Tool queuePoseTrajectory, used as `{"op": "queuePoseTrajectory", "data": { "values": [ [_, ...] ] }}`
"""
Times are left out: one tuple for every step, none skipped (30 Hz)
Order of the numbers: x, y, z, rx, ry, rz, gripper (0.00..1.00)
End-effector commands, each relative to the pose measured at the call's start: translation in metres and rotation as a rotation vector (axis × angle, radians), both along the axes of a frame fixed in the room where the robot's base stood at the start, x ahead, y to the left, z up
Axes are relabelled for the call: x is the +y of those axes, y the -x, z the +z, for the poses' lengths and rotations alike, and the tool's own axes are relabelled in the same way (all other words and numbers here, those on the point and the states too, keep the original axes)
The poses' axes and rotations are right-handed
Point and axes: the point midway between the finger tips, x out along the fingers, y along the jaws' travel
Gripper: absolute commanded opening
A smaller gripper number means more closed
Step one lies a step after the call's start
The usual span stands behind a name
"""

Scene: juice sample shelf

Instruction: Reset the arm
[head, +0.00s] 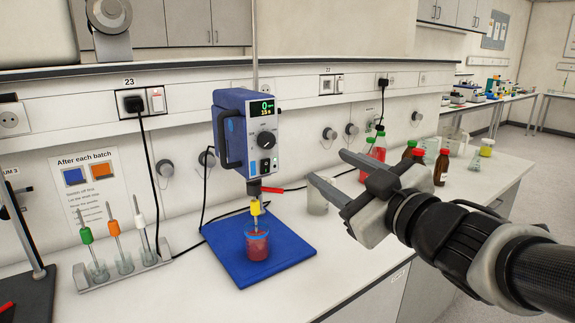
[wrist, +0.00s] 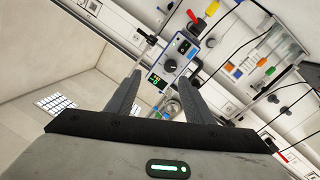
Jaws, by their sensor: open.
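My gripper (head: 328,172) is open and empty in the head view. It is raised above the bench, to the right of the blue overhead stirrer (head: 236,132). Its two fingers point left, towards the stirrer, and are apart from it. In the wrist view my gripper (wrist: 161,90) shows its two fingers spread, with the stirrer (wrist: 180,50) seen beyond them. Below the stirrer, a beaker of red liquid (head: 257,246) stands on a blue mat (head: 225,250), with a yellow-hubbed stirring shaft (head: 256,208) reaching into it.
A rack (head: 120,276) at the left holds green, orange and white-hubbed stirrers in glasses. A clear beaker (head: 317,200) stands behind my gripper. Red bottles (head: 378,148) and brown bottles (head: 441,167) stand farther right. The front bench between mat and arm is clear.

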Motion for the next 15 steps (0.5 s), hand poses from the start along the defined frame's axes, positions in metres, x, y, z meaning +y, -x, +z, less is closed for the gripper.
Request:
{"op": "queuePoseTrajectory", "data": {
  "values": [
    [-0.012,-0.004,0.000,0.019,-0.001,-0.066,0.48],
    [-0.022,-0.007,-0.001,0.037,-0.002,-0.116,0.48],
    [-0.036,-0.009,-0.004,0.070,-0.007,-0.187,0.48],
    [-0.047,-0.010,-0.008,0.099,-0.012,-0.244,0.48],
    [-0.058,-0.009,-0.012,0.133,-0.018,-0.299,0.48],
    [-0.071,-0.006,-0.019,0.183,-0.029,-0.369,0.48],
    [-0.080,-0.003,-0.026,0.224,-0.037,-0.417,0.48],
    [-0.088,0.002,-0.033,0.269,-0.047,-0.463,0.48],
    [-0.096,0.010,-0.043,0.332,-0.060,-0.517,0.48],
    [-0.101,0.017,-0.051,0.383,-0.072,-0.554,0.48],
    [-0.104,0.025,-0.060,0.434,-0.082,-0.586,0.48],
    [-0.106,0.037,-0.072,0.506,-0.098,-0.622,0.48],
    [-0.107,0.047,-0.081,0.560,-0.107,-0.644,0.48],
    [-0.106,0.057,-0.089,0.613,-0.118,-0.662,0.48],
    [-0.103,0.070,-0.099,0.681,-0.130,-0.679,0.48]
  ]
}}
